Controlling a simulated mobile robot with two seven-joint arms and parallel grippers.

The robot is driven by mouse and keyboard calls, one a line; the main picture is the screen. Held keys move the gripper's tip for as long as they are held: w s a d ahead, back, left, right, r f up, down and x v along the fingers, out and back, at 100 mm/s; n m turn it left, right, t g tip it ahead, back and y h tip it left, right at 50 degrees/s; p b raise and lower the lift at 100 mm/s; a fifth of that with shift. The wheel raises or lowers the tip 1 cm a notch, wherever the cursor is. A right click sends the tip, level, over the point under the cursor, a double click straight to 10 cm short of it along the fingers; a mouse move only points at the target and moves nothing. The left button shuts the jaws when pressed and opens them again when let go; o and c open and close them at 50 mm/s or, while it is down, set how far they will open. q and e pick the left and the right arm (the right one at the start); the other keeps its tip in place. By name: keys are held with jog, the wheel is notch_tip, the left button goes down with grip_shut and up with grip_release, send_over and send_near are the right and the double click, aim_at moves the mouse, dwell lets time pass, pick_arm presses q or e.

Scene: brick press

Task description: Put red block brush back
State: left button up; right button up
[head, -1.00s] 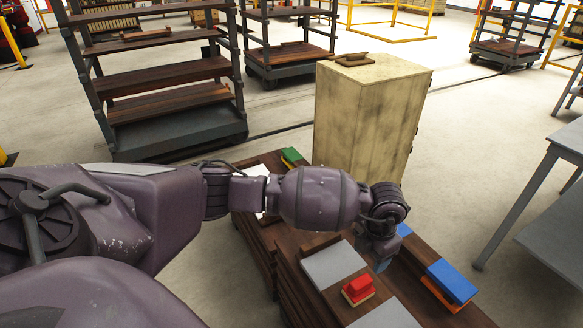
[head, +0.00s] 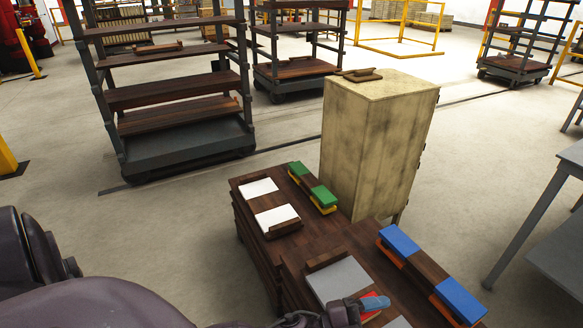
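The red block brush (head: 370,316) is at the bottom edge of the head view, by a grey plate (head: 338,278) on the dark wooden table (head: 275,258). My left gripper (head: 366,304) is at the red brush, and a bluish-grey finger covers much of its top. Whether the fingers are closed on it, and whether it touches the table, I cannot tell. My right gripper is not in view.
Two blue block brushes (head: 459,299) lie along the table's right side, with brown wood between them. Two green block brushes (head: 323,196) and white plates (head: 276,217) are farther back. A tall cabinet (head: 368,140) stands behind the table; a grey workbench (head: 570,155) is at right.

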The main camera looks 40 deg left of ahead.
pick_arm(q)
jog(key=s+a+f+n+g+y, duration=0.4)
jog(key=s+a+f+n+y, duration=0.8)
jog(key=s+a+n, duration=0.3)
jog(key=shift+a+f+n+y, duration=0.4)
jog(key=shift+a+f+n, duration=0.15)
jog(key=shift+a, duration=0.25)
